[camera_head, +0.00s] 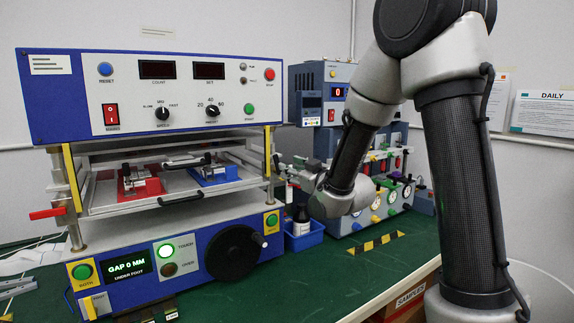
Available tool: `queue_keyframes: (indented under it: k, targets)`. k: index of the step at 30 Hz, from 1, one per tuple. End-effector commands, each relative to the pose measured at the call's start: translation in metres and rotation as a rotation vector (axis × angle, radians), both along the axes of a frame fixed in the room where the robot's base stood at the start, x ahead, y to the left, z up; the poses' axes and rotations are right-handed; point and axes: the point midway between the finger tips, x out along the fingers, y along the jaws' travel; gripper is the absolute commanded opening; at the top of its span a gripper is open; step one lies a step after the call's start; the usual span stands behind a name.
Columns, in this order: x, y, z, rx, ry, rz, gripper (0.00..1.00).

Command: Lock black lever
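The keypad testing machine (60,100) stands on the green table. Inside it, a sliding tray (110,209) carries a red fixture (150,188) and a blue fixture (228,174). A black handle (181,200) is on the tray's front edge. I cannot tell for sure which of these is the black lever. My gripper (283,170) is at the machine's right side, beside the right post, apart from the fixtures. Its fingers are small and partly lost against the background.
A red-gripped lever (47,213) sticks out at the machine's left. A black handwheel (233,253) is on the lower front. A blue bin (303,238) with bottles stands right of the machine. A second machine with several gauges (390,194) stands behind my arm.

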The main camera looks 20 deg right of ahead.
Motion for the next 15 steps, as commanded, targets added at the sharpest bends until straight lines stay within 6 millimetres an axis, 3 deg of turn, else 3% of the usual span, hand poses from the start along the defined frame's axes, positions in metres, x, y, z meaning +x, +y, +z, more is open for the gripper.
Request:
queue_keyframes:
  k: [9,15]
  targets:
    - [0.049,0.016,-0.001,-0.003,0.002,0.0,0.38]
    - [0.066,0.022,-0.001,-0.003,0.002,-0.001,0.38]
